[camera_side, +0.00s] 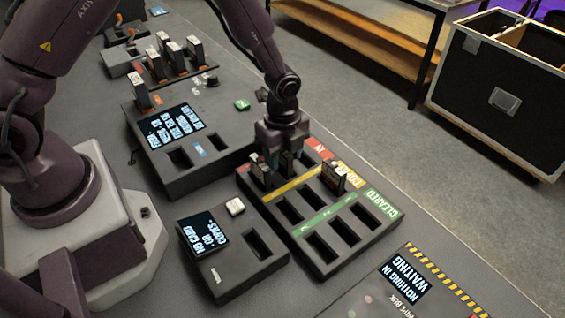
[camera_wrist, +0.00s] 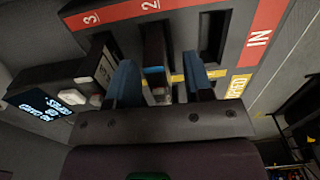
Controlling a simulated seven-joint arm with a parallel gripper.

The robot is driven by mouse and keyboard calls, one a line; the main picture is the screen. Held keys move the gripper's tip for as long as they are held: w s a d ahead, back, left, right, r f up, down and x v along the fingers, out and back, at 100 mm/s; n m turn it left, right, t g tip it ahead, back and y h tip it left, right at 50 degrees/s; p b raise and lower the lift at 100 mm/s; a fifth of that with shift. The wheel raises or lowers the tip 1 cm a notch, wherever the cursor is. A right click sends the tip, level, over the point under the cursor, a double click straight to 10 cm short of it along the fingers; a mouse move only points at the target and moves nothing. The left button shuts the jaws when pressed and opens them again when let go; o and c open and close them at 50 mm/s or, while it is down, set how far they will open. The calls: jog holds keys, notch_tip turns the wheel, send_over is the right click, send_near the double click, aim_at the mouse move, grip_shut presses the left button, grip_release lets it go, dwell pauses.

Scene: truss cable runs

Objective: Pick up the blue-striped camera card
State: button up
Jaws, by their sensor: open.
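My gripper (camera_side: 284,155) is open, pointing down over the red IN row of the dark sorting tray (camera_side: 318,262). In the wrist view its two blue fingers (camera_wrist: 160,64) stand either side of a dark upright card with a blue stripe (camera_wrist: 153,71), in the IN row by the number 2. The card is between the fingers, with gaps visible. In the side view this card (camera_side: 287,163) is partly hidden by the fingers. Another dark card (camera_wrist: 104,66) stands to its left by the number 3, close to the left finger.
A further card (camera_side: 335,177) stands near the yellow row. The IN slot (camera_wrist: 214,36) right of the striped card is empty. The green CLEARED slots are empty. A reader box (camera_side: 228,275) reads "NO CARD". A larger screened console (camera_side: 190,160) and a card rack (camera_side: 172,65) stand behind.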

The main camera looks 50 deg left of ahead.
jog(key=shift+f, duration=0.2)
grip_shut()
